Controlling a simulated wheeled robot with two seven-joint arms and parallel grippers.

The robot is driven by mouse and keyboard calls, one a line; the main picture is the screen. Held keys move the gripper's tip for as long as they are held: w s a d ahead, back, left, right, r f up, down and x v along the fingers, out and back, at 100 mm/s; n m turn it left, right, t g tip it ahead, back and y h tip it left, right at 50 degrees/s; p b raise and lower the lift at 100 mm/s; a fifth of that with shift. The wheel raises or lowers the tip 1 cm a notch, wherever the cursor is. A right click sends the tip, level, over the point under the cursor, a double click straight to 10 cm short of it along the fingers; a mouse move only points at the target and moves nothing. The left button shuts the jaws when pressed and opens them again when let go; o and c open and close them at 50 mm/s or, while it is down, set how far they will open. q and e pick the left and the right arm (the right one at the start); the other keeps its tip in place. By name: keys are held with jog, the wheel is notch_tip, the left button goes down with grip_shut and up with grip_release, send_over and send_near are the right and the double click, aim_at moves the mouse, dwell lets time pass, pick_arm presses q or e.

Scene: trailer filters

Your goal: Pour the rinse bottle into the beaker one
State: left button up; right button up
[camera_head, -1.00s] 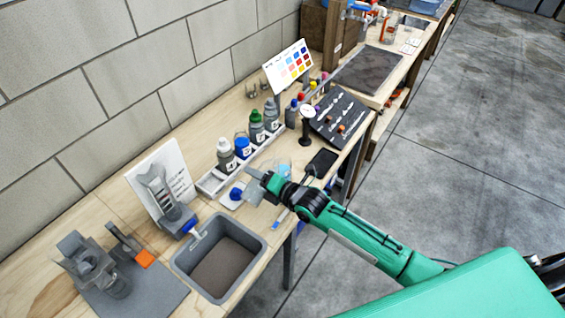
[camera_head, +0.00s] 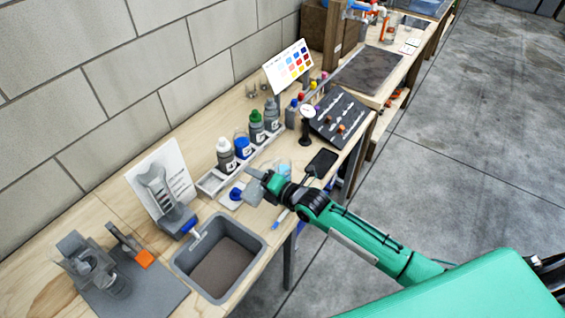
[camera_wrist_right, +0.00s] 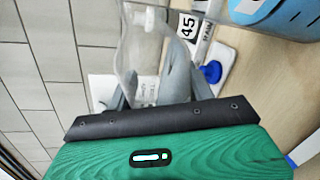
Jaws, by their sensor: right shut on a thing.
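My right gripper (camera_head: 256,188) reaches over the table's front part, beside the white bottle rack. In the right wrist view its grey fingers (camera_wrist_right: 150,92) are closed around a clear, translucent vessel, seemingly the rinse bottle (camera_wrist_right: 143,45). The vessel is hard to make out in the head view, where the fingers hide it. A clear beaker (camera_head: 284,167) with pale blue liquid stands just behind the gripper, close to the rack. A vessel with blue liquid (camera_wrist_right: 285,10) shows at the upper right of the wrist view. Beaker labels are unreadable. My left gripper is out of view.
The white rack (camera_head: 212,182) holds several capped bottles. A small white pad with a blue cap (camera_head: 237,194) lies left of the gripper. A grey bin (camera_head: 178,262) stands front left. A black phone-like slab (camera_head: 322,161) and a dark tool board (camera_head: 340,117) lie to the right.

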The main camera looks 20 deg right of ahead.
jog(key=shift+w+d+r+m, duration=0.15)
jog(key=shift+d+r+m, duration=0.05)
jog(key=shift+r+m, duration=0.55)
dwell(2.0)
jog(key=shift+r+m+y+p, duration=0.4)
jog(key=shift+m, duration=0.15)
dwell(1.4)
jog(key=f, duration=0.1)
jog(key=n, duration=0.1)
jog(key=f+n+b, duration=0.1)
jog(key=shift+s+a+f+h, duration=0.2)
jog(key=shift+a+f+h, duration=0.05)
jog(key=shift+f+h, duration=0.05)
jog(key=shift+r+n, duration=0.25)
jog(key=shift+n, duration=0.15)
jog(key=shift+w+d+n, duration=0.15)
jog(key=shift+n, duration=0.15)
